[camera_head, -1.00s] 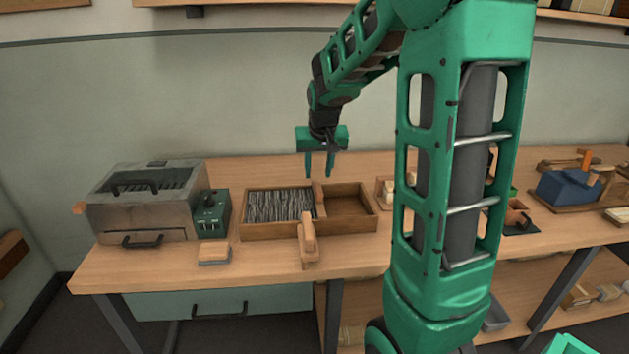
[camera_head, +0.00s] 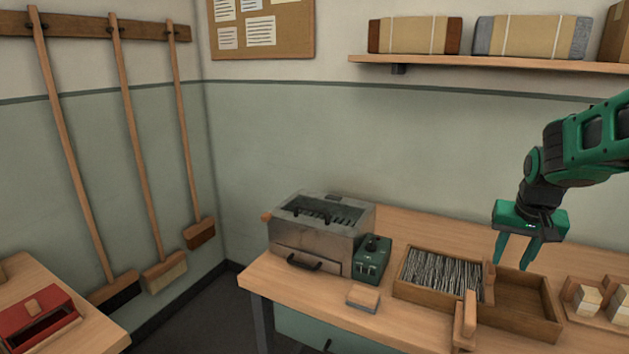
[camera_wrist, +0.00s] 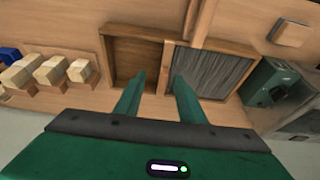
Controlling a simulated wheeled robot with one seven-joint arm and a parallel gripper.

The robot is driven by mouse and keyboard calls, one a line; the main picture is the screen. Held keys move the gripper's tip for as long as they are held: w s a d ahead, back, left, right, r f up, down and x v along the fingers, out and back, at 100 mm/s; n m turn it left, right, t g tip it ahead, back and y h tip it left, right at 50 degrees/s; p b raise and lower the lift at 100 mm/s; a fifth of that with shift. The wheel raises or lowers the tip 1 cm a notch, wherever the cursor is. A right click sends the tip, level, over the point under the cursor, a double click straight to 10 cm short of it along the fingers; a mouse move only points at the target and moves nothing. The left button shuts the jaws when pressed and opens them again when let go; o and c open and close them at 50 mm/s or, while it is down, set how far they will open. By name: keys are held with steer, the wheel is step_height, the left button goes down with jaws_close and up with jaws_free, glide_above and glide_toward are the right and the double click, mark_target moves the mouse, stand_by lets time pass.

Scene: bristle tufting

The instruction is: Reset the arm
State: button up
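My gripper (camera_head: 514,250) is green and hangs above the wooden tray (camera_head: 547,327) with its two fingers pointing down. The fingers are apart and nothing shows between them. In the wrist view my gripper (camera_wrist: 157,85) is also open, over the tray near its divider. One compartment of the tray holds a dense pile of grey bristles (camera_head: 445,274); the other compartment looks empty. My arm (camera_head: 590,145) reaches in from the right edge of the head view, bent at the wrist.
A metal box machine (camera_head: 318,238) and a green control box (camera_head: 371,259) stand left of the tray. A small block (camera_head: 363,297) and an upright wooden piece (camera_head: 467,318) are at the bench front. Brooms (camera_head: 145,160) hang left; wrapped packages (camera_head: 415,36) sit on a shelf.

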steer(key=s+a+f+g+y, duration=0.1)
steer(key=s+a, duration=0.2)
steer(key=s, duration=1)
steer(key=s+a+f+g+y, duration=0.1)
steer(key=s+a, duration=0.3)
steer(key=s, duration=0.9)
steer(key=shift+s+f+g, duration=0.2)
steer(key=shift+s+g, duration=0.1)
steer(key=shift+g, duration=0.3)
steer(key=shift+w+d+f, duration=0.1)
steer(key=shift+w+f, duration=0.15)
steer(key=shift+w, duration=0.4)
